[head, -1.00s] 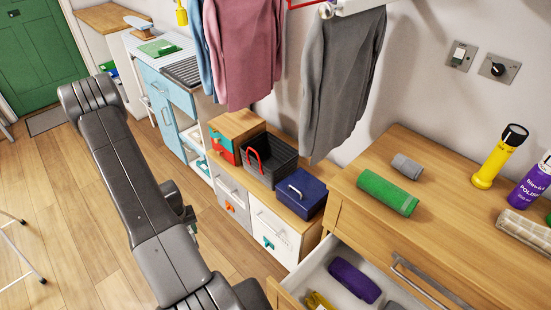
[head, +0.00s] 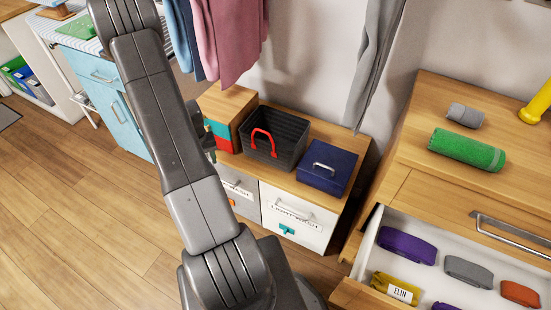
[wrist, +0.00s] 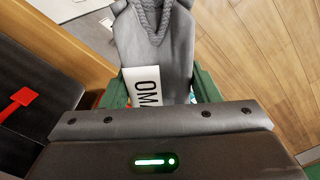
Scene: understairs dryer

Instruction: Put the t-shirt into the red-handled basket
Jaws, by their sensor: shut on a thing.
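My gripper (wrist: 164,84) has green fingers and is shut on a grey garment (wrist: 150,50) with a white label reading "OMA". The garment hangs between the fingers; whether it is a t-shirt is not clear. In the head view my arm hides most of the gripper and the garment. The red-handled basket (head: 288,137) is dark grey, with its red handle upright, and stands on the low wooden cabinet. It also shows at the left of the wrist view (wrist: 49,92), beside the gripper. Its visible inside looks empty.
A navy box (head: 326,169) stands right of the basket and a small wooden drawer unit (head: 229,104) left of it. Clothes (head: 233,35) hang above. An open drawer (head: 375,262) with rolled cloths and a green roll (head: 467,150) are at the right.

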